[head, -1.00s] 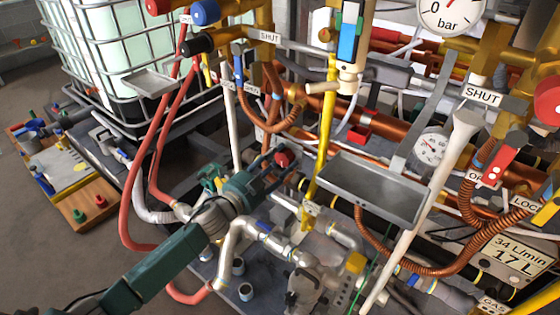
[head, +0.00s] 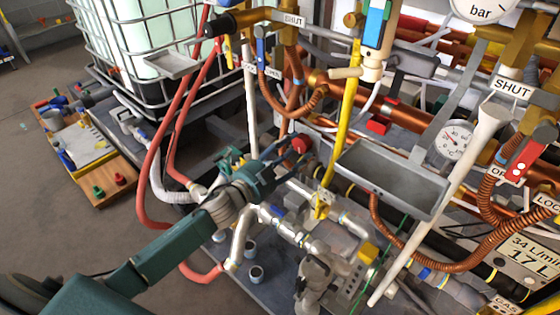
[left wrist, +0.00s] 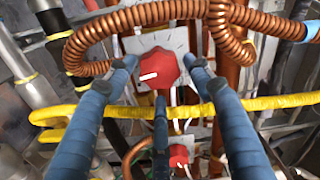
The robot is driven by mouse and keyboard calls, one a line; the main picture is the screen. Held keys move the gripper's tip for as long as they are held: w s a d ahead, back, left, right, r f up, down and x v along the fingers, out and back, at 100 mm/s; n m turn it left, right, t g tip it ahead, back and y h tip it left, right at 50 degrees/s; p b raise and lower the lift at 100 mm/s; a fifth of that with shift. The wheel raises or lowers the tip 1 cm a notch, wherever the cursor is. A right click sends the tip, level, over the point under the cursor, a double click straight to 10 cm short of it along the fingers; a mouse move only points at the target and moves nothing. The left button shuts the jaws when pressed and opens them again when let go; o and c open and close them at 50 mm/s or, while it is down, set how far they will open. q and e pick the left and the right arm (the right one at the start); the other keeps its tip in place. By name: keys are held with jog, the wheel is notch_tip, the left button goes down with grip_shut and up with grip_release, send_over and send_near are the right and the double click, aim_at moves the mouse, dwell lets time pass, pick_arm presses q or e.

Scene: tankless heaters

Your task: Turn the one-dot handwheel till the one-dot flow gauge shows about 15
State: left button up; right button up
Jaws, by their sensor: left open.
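A red handwheel (head: 302,143) sits low among the pipes in the head view. In the left wrist view the red handwheel (left wrist: 160,70) has a white bar on its face; I see no dot on it. My left gripper (head: 273,158) is open, its blue fingers pointing at this wheel. In the left wrist view the fingers spread around the wheel's near side without visibly gripping it. A round white gauge (head: 455,140) is right of the grey tray; its reading and any dot mark are too small to tell. My right gripper is out of view.
A yellow pipe (left wrist: 275,103) crosses below the wheel in the left wrist view, behind the fingers. Coiled copper tubing (left wrist: 95,45) runs above. A second red wheel (left wrist: 178,155) is lower. The grey tray (head: 395,178) and a white pole (head: 440,200) stand right.

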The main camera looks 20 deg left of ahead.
pick_arm(q)
jog(key=v, duration=0.9)
jog(key=shift+s, duration=0.4)
jog(key=shift+r, duration=0.1)
